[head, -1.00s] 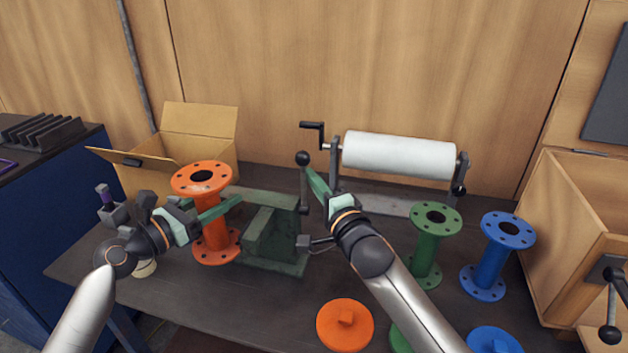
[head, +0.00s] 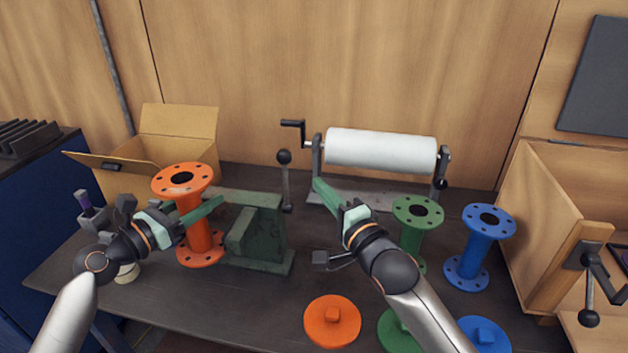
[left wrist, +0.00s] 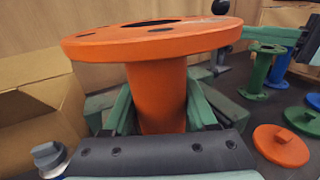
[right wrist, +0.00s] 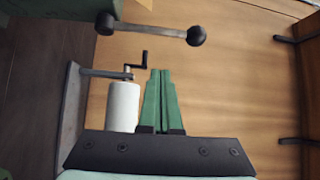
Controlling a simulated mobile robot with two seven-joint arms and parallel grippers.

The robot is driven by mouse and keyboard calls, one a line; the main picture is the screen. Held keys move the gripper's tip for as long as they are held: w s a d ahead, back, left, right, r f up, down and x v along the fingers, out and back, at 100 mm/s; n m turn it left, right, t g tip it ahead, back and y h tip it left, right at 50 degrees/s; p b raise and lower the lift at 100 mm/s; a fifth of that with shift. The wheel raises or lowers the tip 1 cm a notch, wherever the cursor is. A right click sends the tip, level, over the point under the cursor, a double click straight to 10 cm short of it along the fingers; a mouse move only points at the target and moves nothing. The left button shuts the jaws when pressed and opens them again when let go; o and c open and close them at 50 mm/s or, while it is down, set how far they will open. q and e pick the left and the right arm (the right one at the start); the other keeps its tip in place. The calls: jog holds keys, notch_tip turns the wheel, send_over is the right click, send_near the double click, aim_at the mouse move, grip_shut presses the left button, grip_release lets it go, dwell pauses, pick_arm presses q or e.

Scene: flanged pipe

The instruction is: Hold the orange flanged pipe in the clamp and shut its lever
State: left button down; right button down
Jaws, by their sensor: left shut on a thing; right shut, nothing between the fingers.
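The orange flanged pipe (head: 199,232) stands upright at the left end of the green clamp (head: 262,228). My left gripper (head: 200,208) is shut on its tube below the top flange; in the left wrist view a finger lies on each side of the pipe (left wrist: 157,95). Whether the clamp's jaws touch the pipe is hidden. The clamp's lever (head: 286,182), a grey rod with a black ball knob, points up; in the right wrist view the lever (right wrist: 150,29) crosses the top. My right gripper (head: 317,183) is shut and empty, right of the lever and apart from it.
A white roll (head: 380,150) on a cranked stand is behind my right gripper. A green pipe (head: 411,240) and a blue pipe (head: 475,255) stand to the right. An orange cap (head: 332,322) lies in front. A cardboard box (head: 150,150) is behind the orange pipe.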

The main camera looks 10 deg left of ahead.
aim_at(286, 181)
jog(key=shift+w+d+n+g+y, duration=0.95)
jog(key=shift+d+n+g+y, duration=0.9)
jog(key=shift+g, duration=0.55)
jog(key=w+a, duration=0.1)
jog(key=a, duration=0.8)
jog(key=shift+w+r, duration=0.2)
jog(key=shift+w, duration=0.2)
